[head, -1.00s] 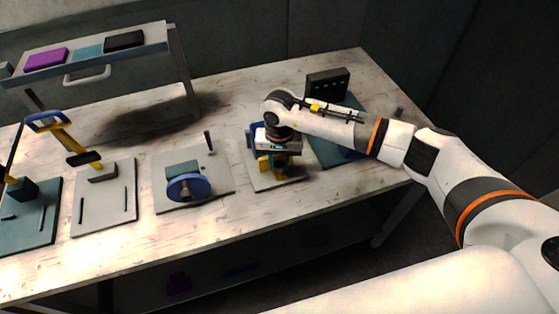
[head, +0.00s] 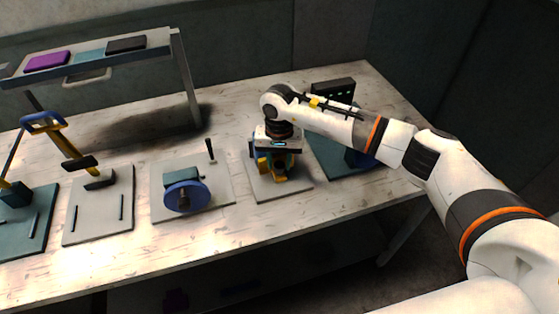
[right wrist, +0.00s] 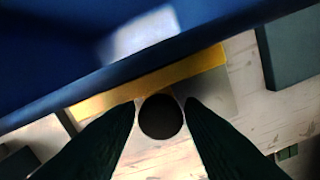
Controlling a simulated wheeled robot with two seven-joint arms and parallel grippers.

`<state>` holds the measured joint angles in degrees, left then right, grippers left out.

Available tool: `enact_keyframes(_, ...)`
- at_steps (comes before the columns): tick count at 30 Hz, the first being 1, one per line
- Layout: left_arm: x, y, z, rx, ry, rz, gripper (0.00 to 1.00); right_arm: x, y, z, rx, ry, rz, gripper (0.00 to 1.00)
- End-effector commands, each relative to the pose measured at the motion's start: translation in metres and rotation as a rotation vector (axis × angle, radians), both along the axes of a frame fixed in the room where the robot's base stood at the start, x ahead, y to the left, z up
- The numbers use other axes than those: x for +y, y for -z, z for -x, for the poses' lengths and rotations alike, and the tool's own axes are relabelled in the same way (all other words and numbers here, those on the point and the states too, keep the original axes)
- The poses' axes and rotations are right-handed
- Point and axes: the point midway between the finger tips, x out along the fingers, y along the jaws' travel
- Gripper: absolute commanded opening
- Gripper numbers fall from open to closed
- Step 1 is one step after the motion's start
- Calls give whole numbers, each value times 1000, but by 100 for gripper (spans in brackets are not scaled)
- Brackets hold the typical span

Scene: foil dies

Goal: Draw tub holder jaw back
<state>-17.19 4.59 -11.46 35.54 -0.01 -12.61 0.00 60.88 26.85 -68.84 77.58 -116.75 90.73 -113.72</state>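The fixture under my right gripper has blue and yellow parts on a pale base plate (head: 268,193); I take it for the tub holder. My right gripper (head: 277,158) points down over it and hides much of it, including most of the jaw. In the right wrist view, a dark round knob (right wrist: 160,117) sits between the two dark fingers (right wrist: 160,104), one close on each side. I cannot tell whether they press on it. A yellow bar (right wrist: 150,82) and a large blue part (right wrist: 60,55) lie just beyond the knob. My left gripper is out of view.
Left of the fixture stands a plate with a blue wheel (head: 186,196) and a short upright lever (head: 210,149). Farther left are yellow lever clamps (head: 62,141). A teal plate (head: 322,153) with a black box (head: 334,90) lies to the right. A raised shelf (head: 140,50) stands behind.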

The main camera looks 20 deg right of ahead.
Motion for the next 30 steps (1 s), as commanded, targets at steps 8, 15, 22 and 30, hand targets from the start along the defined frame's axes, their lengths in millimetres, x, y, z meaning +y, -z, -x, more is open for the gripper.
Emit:
enact_keyframes(8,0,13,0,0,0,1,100,1,-27,-1,-10,-2,-3,37)
enact_keyframes(15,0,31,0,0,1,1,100,0,-79,0,-8,0,-1,37)
enact_keyframes(22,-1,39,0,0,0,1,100,0,-113,1,-5,0,-1,37)
enact_keyframes(30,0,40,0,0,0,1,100,0,-121,2,-1,0,-1,37)
